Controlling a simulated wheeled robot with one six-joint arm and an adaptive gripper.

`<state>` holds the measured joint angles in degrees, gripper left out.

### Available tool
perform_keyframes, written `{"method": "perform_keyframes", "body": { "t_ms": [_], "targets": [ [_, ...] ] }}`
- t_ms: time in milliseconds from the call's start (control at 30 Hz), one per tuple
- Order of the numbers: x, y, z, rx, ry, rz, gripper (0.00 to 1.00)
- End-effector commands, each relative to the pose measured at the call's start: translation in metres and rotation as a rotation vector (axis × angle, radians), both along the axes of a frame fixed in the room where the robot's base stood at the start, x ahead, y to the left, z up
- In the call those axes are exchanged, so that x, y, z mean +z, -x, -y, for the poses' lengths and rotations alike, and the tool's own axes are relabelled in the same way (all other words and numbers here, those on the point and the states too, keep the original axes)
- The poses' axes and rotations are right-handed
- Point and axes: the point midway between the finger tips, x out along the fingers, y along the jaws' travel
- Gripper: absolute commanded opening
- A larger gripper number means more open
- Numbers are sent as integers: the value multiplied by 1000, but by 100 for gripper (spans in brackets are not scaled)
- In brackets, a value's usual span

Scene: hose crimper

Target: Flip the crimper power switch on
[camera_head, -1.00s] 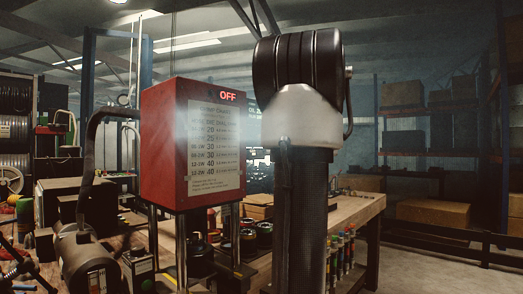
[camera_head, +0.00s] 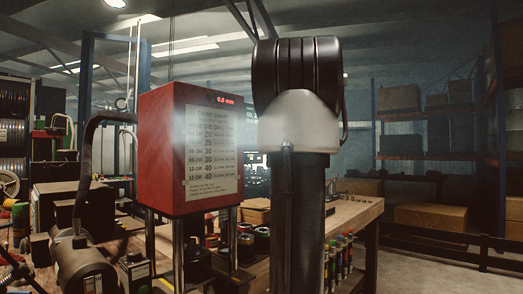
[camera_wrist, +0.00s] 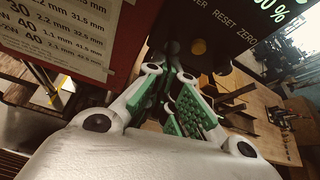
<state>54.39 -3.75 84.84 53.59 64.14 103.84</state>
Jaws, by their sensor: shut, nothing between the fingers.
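The crimper (camera_head: 165,150) is a red box on metal posts, left of centre in the head view. A small red display (camera_head: 220,100) at the top of its face shows a lit reading in mm. The power switch cannot be made out. My arm hides the gripper in the head view.
A wooden workbench (camera_head: 352,213) with several coloured bottles and fittings stands behind. A motor-like machine (camera_head: 85,265) with a black hose is at the lower left. Shelves with boxes (camera_head: 432,214) stand at the right, with open floor before them.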

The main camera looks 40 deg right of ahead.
Motion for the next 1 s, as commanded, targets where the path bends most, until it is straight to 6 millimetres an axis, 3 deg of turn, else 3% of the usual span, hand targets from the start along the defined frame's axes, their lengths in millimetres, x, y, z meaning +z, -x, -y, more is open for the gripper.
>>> {"method": "perform_keyframes", "body": {
  "t_ms": [1000],
  "targets": [
    [19, -1, -1, 0, 2, 11, 0]
  ]
}}
